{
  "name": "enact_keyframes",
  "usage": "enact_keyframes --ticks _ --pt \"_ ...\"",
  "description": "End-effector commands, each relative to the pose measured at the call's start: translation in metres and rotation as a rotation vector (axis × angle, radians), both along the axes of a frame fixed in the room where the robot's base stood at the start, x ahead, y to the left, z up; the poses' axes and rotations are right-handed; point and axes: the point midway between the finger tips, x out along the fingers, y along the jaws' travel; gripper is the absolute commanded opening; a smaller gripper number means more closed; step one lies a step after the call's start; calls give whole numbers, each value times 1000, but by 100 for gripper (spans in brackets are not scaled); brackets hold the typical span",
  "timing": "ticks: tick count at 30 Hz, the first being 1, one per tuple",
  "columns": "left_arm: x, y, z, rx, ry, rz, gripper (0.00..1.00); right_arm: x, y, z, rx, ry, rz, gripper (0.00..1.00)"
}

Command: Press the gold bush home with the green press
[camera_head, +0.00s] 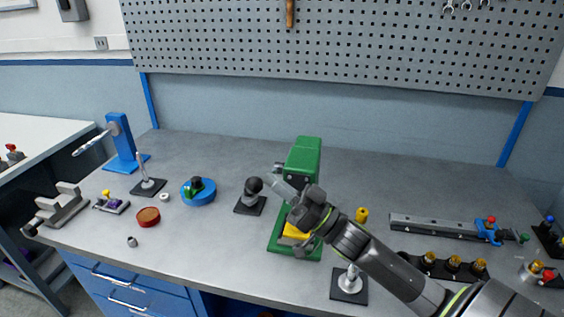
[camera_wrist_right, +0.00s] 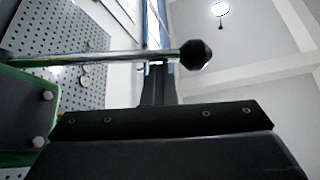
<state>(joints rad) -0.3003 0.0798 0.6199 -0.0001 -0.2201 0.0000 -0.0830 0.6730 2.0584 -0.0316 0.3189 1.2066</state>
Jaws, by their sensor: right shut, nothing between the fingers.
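The green press (camera_head: 305,158) stands upright on the bench near the middle, with its green base (camera_head: 285,244) in front. A yellow part (camera_head: 296,231) sits low on the press, partly hidden by my arm. I cannot tell whether a gold bush is in it. My right gripper (camera_head: 282,181) is shut and empty in front of the press's upper body. In the right wrist view, the press lever (camera_wrist_right: 105,57) is a bright rod ending in a black knob (camera_wrist_right: 196,54), beyond the dark jaws. I cannot tell whether they touch it. My left gripper is not in view.
A black rack (camera_head: 442,271) with several gold-topped parts lies at right, before a grey rail (camera_head: 440,228). A yellow cylinder (camera_head: 361,215) and a stand with a post (camera_head: 350,285) are near my right arm. A black knob stand (camera_head: 251,196) and blue dish (camera_head: 199,193) stand left.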

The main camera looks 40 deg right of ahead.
Motion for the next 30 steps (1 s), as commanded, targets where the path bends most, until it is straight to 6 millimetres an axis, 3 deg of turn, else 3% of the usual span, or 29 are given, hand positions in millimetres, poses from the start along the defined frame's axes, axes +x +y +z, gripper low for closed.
enact_keyframes --ticks 1,3,30 --pt "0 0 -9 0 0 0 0 -1 -4 -22 -21 21 -20 0" --pt "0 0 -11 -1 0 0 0 -1 -3 -23 -29 16 -22 0" --pt "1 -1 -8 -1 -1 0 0 -1 -2 -15 -25 5 -14 0"
